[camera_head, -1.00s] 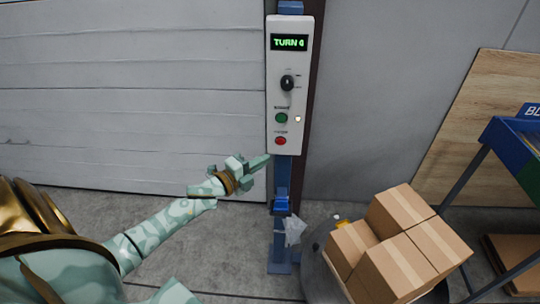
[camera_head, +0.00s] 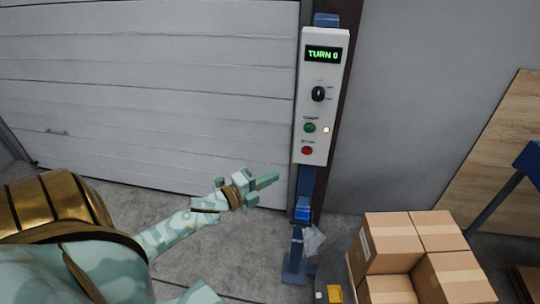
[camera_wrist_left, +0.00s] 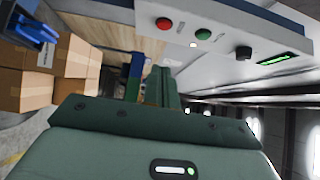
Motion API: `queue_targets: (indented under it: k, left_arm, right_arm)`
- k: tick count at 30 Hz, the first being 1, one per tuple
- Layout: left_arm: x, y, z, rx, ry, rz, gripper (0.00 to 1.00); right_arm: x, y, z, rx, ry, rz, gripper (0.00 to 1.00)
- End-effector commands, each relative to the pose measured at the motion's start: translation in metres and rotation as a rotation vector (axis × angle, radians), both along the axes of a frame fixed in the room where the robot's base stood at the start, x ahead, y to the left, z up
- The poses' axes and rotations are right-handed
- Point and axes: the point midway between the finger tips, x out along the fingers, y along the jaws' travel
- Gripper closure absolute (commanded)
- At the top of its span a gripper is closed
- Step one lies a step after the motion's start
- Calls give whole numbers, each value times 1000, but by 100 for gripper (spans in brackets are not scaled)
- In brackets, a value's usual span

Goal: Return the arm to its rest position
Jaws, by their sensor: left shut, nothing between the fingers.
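My left gripper (camera_head: 262,183) is shut and empty in the head view. It is at the end of my pale green arm, which comes in from the lower left. It is apart from the white control panel (camera_head: 314,140), to the left of its lower end. The panel has a lit display (camera_head: 323,54) reading "TURN 0", a black knob (camera_head: 318,94), a green button (camera_head: 310,128) and a red button (camera_head: 307,151). A small light (camera_head: 326,130) glows beside the green button. The left wrist view also shows the gripper (camera_wrist_left: 166,82) and the panel (camera_wrist_left: 222,38). My right gripper is not in view.
The panel is on a blue post (camera_head: 299,250) in front of a closed grey shutter (camera_head: 150,90). Stacked cardboard boxes (camera_head: 392,238) stand at the lower right. A wooden board (camera_head: 490,160) leans on the wall. Bare floor (camera_head: 220,255) shows left of the post.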

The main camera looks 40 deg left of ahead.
Motion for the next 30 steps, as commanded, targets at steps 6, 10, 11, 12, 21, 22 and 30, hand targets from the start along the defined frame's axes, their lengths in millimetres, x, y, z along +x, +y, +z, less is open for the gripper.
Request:
queue_targets:
  k: [6, 10, 11, 12, 21, 22, 30]
  left_arm:
    - [0, 0, 0, 0, 0, 0, 100]
    - [0, 0, 0, -3, 1, 0, 100]
    - [0, 0, 0, -11, 3, 0, 100]
    - [0, 1, -1, -30, 14, 8, 100]
    - [-62, 57, -177, -456, 485, 416, 100]
    - [-77, 57, -200, -500, 541, 468, 100]
    - [-254, 7, -366, -769, 1013, 891, 100]
  right_arm:
    - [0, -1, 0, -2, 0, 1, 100]
    - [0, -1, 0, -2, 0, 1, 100]
    - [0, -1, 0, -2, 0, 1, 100]
    - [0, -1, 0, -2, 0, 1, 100]
    - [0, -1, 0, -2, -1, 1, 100]
    - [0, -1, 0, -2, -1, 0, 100]
    - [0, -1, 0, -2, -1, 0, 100]
